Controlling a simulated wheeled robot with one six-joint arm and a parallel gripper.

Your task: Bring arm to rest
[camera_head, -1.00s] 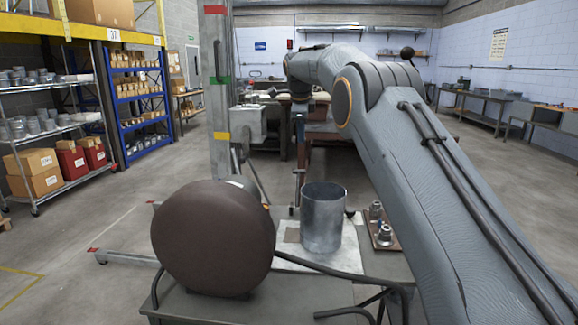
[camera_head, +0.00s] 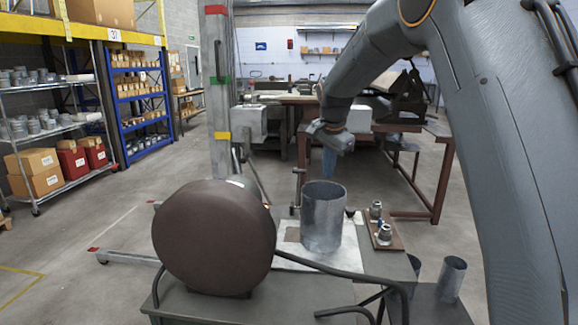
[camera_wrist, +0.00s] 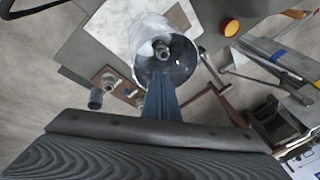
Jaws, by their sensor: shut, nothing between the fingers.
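My arm comes in from the right of the head view and bends down. My gripper (camera_head: 329,172) hangs in the air just above and behind the open grey sheet-metal cylinder (camera_head: 322,220), with its narrow blue fingers pointing down. In the wrist view the fingers (camera_wrist: 161,82) are shut together and hold nothing. There they overlap the near rim of the cylinder (camera_wrist: 142,32); whether they touch it I cannot tell. A small metal fitting (camera_wrist: 162,49) shows within the cylinder's opening. The cylinder stands upright on a pale sheet (camera_head: 352,258) on the grey work surface.
A large brown round drum (camera_head: 212,238) stands left of the cylinder. A small board (camera_head: 386,240) with metal fittings lies to its right. A grey post (camera_head: 217,100) rises behind. A brown workbench (camera_head: 437,180) stands farther back. Open floor lies at left.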

